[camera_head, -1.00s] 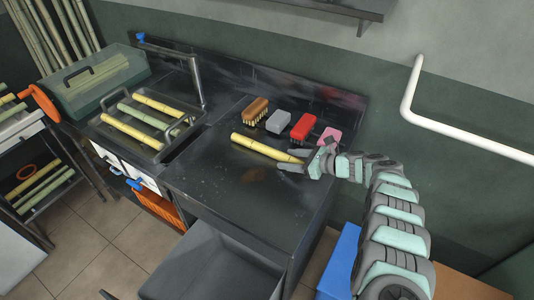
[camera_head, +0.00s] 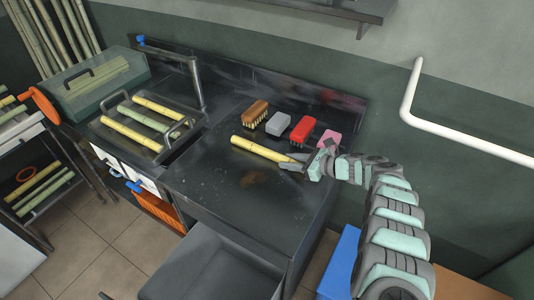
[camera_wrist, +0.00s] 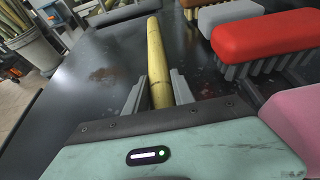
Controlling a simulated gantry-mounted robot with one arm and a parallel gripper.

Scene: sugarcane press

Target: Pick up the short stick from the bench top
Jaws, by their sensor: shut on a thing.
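The short yellow stick (camera_head: 258,147) lies on the dark bench top (camera_head: 215,185), right of the sink. My gripper (camera_head: 292,162) is at its right end, low over the bench. In the wrist view the stick (camera_wrist: 155,55) runs away from me between the two fingers. My gripper (camera_wrist: 159,92) is shut on the stick's near end. I cannot tell whether the stick is clear of the bench surface.
Behind the stick stand a brown brush (camera_head: 255,111), a grey brush (camera_head: 278,123), a red brush (camera_head: 303,129) and a pink block (camera_head: 329,139). A rack with several sticks (camera_head: 182,132) sits over the sink at left. The bench front is clear.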

